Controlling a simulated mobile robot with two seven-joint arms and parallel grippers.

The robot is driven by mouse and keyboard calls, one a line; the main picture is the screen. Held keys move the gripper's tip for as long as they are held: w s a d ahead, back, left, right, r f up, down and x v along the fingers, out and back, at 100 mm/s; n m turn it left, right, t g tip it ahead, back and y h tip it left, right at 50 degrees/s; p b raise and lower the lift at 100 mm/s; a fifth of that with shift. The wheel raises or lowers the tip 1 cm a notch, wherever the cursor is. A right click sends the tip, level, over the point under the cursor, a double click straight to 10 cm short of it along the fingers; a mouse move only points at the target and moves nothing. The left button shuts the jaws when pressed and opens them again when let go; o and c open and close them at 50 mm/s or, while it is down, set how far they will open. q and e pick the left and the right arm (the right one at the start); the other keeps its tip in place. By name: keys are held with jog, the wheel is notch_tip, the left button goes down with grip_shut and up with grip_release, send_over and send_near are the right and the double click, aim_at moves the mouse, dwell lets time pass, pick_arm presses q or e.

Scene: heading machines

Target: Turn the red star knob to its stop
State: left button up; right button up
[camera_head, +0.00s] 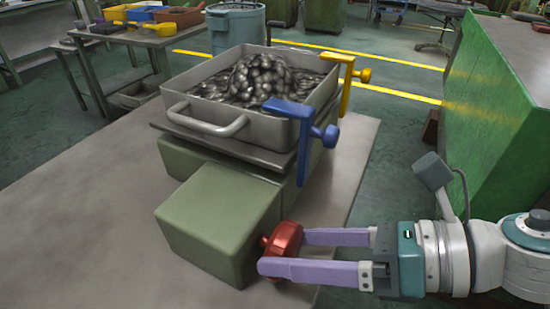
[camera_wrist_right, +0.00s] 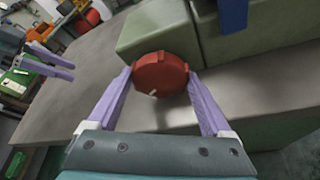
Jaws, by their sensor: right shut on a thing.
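The red star knob (camera_head: 283,241) sits on the end face of a green block (camera_head: 217,217) near the table's front. My right gripper (camera_head: 281,252) comes in from the right with two lilac fingers, one on each side of the knob. In the right wrist view the knob (camera_wrist_right: 160,74) lies between the fingertips (camera_wrist_right: 160,78), and both touch its rim. A small pale mark shows on the knob's face in that view. Its shaft is hidden behind it. My left gripper (camera_wrist_right: 50,62) shows in the right wrist view at the upper left, its two lilac fingers apart and empty.
A grey metal tray (camera_head: 207,116) heaped with dark metal parts stands on the green machine. A blue clamp (camera_head: 300,130) and a yellow clamp (camera_head: 347,75) grip its right side. A green cabinet (camera_head: 500,120) stands at the right. The table's left part (camera_head: 80,230) is clear.

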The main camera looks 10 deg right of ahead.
jog(key=o, duration=1.2)
jog(key=shift+c, duration=0.2)
jog(key=v, duration=1)
